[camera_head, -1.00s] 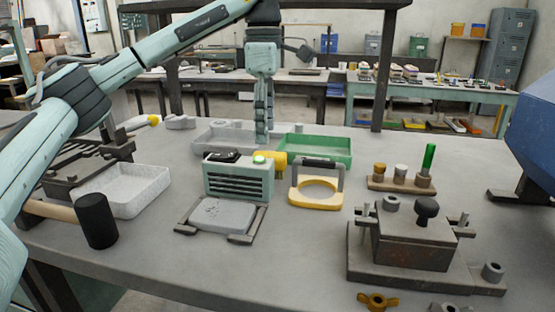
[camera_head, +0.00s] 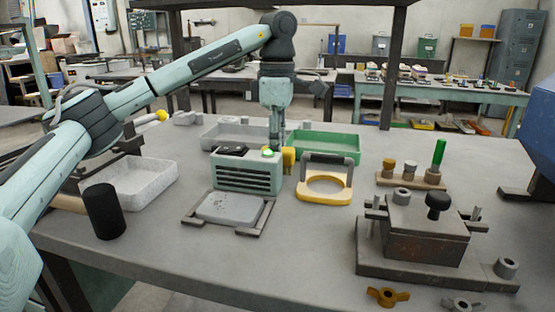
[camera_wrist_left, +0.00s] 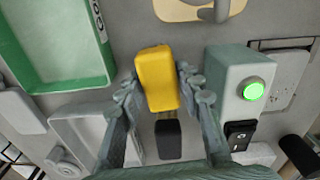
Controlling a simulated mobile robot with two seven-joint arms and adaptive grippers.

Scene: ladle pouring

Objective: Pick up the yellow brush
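The yellow brush (camera_head: 289,159) stands behind the green-grey box in the head view, partly hidden by that box and my gripper. In the left wrist view its yellow block (camera_wrist_left: 156,80) lies between my fingers, with a brownish band and a black part (camera_wrist_left: 168,140) toward the palm. My left gripper (camera_head: 276,145) points down behind the box, its fingertips hidden in the head view. In the wrist view the left gripper (camera_wrist_left: 158,88) is open, one finger on each side of the yellow block, with narrow gaps. My right gripper is out of view.
The green-grey box (camera_head: 246,174) with a lit green button stands close beside the gripper. A green tray (camera_head: 345,146) and a grey tray (camera_head: 207,137) are close by. A yellow-based frame with a dark handle (camera_head: 326,193) stands to the right. The front middle of the table is clear.

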